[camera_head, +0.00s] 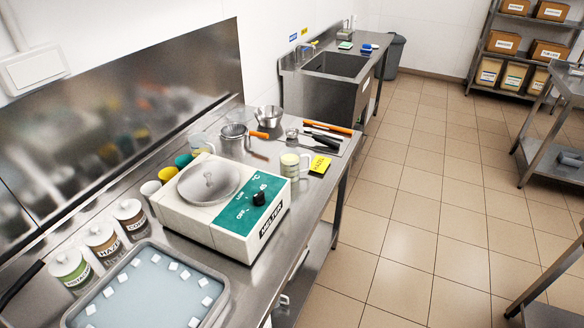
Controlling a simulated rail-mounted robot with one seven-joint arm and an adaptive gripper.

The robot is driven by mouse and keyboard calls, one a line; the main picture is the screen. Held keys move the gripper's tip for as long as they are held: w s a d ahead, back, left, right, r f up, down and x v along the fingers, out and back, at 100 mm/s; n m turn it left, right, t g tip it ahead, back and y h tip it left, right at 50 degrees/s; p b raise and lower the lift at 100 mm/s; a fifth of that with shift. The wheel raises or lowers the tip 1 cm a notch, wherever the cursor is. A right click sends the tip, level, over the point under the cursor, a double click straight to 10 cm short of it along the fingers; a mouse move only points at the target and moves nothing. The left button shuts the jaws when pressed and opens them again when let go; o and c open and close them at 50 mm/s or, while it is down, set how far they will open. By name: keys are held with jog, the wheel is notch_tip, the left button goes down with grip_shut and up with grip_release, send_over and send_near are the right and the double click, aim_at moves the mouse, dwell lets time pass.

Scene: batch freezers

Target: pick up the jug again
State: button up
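Two vessels could be the jug, and I cannot tell which one is meant. One is a clear, pale vessel (200,143) at the back of the steel counter, behind the melter and partly hidden by coloured items. The other is a small whitish container (290,166) with a greenish band and what looks like a handle. It stands upright beside the melter's back right corner, next to a yellow tag (320,165). My gripper is not in view, and nothing visible touches either vessel.
The white and green melter (225,205), with its round lid, fills the counter's middle. Several lidded jars (102,240) and a tray of white cubes (150,290) are in front.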

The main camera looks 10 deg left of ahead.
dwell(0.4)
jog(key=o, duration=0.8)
